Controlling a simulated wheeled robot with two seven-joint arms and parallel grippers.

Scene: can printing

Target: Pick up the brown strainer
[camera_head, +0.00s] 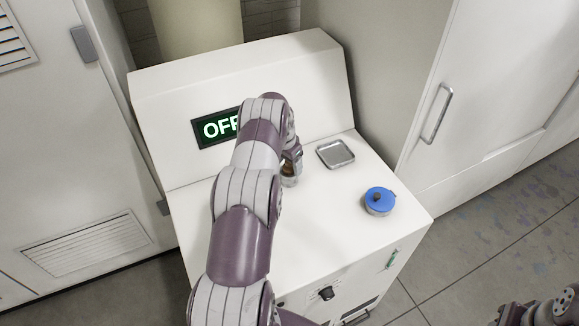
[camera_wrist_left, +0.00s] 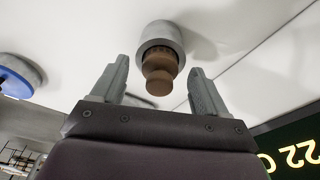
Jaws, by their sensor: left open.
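The brown strainer (camera_wrist_left: 160,72) shows in the left wrist view as a round brown piece with a knob end, seated in the mouth of a grey metal cylinder (camera_wrist_left: 158,30). In the head view only a small brown bit (camera_head: 287,168) and part of the metal cylinder (camera_head: 289,182) show beside my left gripper (camera_head: 292,163); my arm hides the rest. In the wrist view my left gripper (camera_wrist_left: 160,68) is open, with one finger on each side of the strainer and visible gaps to both.
A square metal tray (camera_head: 335,153) and a blue-lidded pot (camera_head: 379,201) stand on the white machine top (camera_head: 330,220), right of my left gripper. The machine's sloped back panel (camera_head: 310,75) rises behind, with a lit display (camera_head: 215,128).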

